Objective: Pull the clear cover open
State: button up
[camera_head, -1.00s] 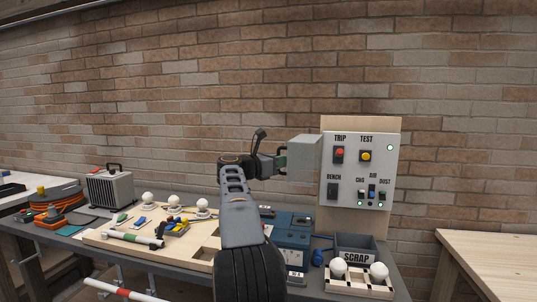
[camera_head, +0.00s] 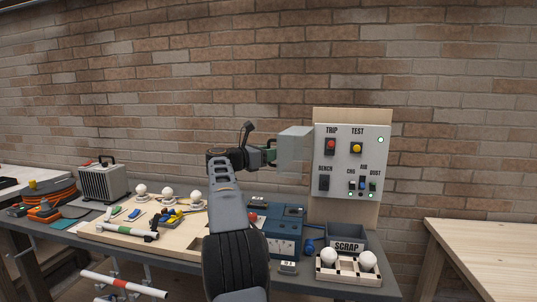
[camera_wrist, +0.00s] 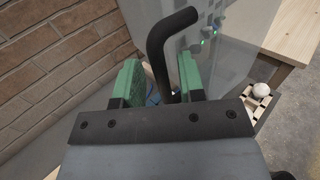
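The clear cover (camera_head: 294,147) is a pale see-through box. It stands at the left edge of the white switch panel (camera_head: 352,160), leaving the red TRIP and yellow TEST buttons in plain sight. In the wrist view the cover (camera_wrist: 238,22) shows as a hazy sheet in front of the panel. A bent black handle (camera_wrist: 159,52) runs between the green fingers of my gripper (camera_wrist: 160,80). The fingers are apart, with a narrow gap beside the bar, so the grip does not look closed. In the head view my gripper (camera_head: 270,152) is just left of the cover.
Below the panel are a SCRAP bin (camera_head: 349,246), a rack with white balls (camera_head: 335,268) and a blue case (camera_head: 284,238). A wooden tray (camera_head: 180,240) and a heater (camera_head: 101,184) stand to the left. The brick wall is close behind.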

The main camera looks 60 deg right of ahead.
jog(key=shift+a, duration=0.1)
jog(key=b+v, duration=0.2)
jog(key=v, duration=1.1)
jog(key=shift+w+a, duration=0.15)
jog(key=shift+a, duration=0.2)
